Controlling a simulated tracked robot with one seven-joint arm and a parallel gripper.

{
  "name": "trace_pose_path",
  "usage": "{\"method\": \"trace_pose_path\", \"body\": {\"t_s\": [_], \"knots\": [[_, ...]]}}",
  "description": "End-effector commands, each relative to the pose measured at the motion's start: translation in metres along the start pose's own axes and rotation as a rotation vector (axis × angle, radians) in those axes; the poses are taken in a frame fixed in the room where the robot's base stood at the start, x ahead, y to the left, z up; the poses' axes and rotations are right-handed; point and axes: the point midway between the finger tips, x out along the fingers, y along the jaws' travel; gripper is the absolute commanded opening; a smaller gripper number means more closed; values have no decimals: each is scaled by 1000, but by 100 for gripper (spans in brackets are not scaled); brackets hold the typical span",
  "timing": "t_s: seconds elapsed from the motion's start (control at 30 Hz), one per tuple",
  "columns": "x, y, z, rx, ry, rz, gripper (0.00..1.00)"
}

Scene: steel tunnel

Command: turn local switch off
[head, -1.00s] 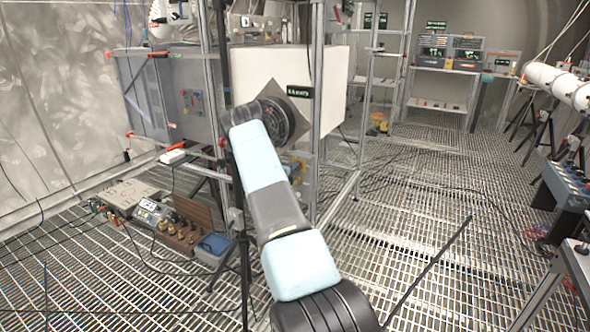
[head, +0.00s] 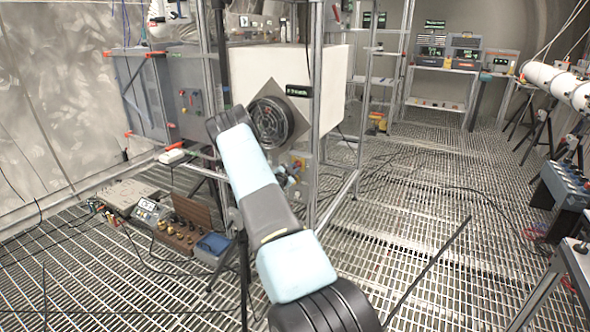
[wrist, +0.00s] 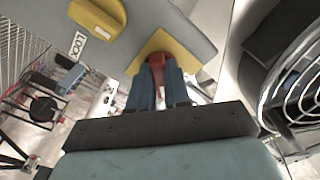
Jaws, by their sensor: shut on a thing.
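In the wrist view my gripper (wrist: 157,80) has its two blue fingers closed on a red switch handle (wrist: 156,61). The handle stands on a yellow plate (wrist: 178,44) fixed to a grey panel (wrist: 135,34). The fingers hide part of the handle. In the head view my arm reaches up towards the rack, and I cannot make out the handle or the fingertips there.
A round fan grille (head: 270,122) on a white box (head: 330,78) is close to my arm; the grille (wrist: 297,85) also shows at the right in the wrist view. A metal post (head: 316,120) stands beside it. Boxes with instruments (head: 150,212) lie on the left floor. The grated floor at right-centre is mostly clear.

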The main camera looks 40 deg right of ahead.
Motion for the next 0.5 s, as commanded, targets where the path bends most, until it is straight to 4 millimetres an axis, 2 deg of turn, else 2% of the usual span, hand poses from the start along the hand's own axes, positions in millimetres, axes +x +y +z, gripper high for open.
{"method": "trace_pose_path", "body": {"t_s": [0.5], "knots": [[2, -5, -3, -462, 7, -6, 0]]}}
